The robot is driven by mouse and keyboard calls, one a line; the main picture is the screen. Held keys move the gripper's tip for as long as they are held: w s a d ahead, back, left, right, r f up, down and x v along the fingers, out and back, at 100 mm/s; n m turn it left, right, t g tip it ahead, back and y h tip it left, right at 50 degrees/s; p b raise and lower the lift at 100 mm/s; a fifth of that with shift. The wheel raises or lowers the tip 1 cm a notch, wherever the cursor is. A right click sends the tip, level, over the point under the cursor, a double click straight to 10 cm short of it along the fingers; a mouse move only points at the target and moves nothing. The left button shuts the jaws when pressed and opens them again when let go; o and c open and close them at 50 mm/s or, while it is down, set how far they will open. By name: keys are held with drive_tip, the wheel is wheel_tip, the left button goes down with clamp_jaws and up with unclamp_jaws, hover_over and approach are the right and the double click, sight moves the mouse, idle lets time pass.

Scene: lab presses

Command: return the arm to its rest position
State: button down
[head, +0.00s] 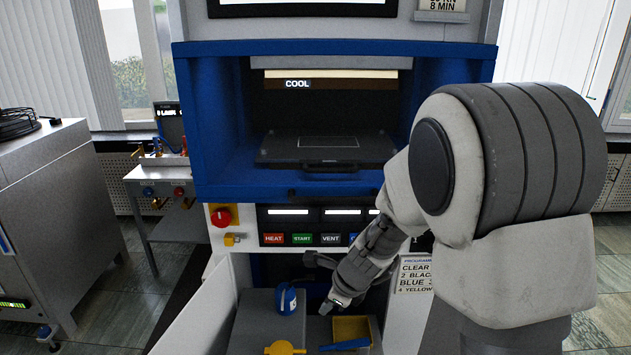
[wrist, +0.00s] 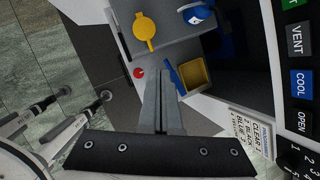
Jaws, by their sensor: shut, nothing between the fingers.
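My arm reaches down and left from the right side of the head view, in front of the press (head: 186,120). My gripper (head: 331,307) is low, over the grey shelf (head: 255,322) below the press's button panel. In the wrist view my gripper (wrist: 162,73) shows its two fingers closed together with nothing between them. Its tips point toward the area beside the yellow tray (wrist: 206,76). I cannot tell the exact height of the tips above the shelf.
A blue container (head: 287,301) and a round yellow tool (head: 283,348) are left of my gripper. A yellow tray (head: 352,331) is close on its right. Button panel (head: 318,239) and programme card (head: 415,274) are near my arm. The press chamber's dark plate (head: 325,150) is above.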

drive_tip(key=s+d+r+n, duration=0.4)
drive_tip(key=s+r+n, duration=0.7)
drive_tip(key=r, duration=0.4)
drive_tip(key=s+d+r+n+t+h, duration=0.1)
drive_tip(key=s+d+r+n, duration=0.1)
drive_tip(key=s+n, duration=0.3)
drive_tip(key=s+d+r+n+h, duration=0.2)
drive_tip(key=s+d+n, duration=0.3)
drive_tip(key=s+n, duration=0.1)
drive_tip(key=shift+s+d+r+n+t, duration=0.2)
drive_tip(key=shift+s+d+n+t, duration=0.1)
drive_tip(key=shift+s+t, duration=0.15)
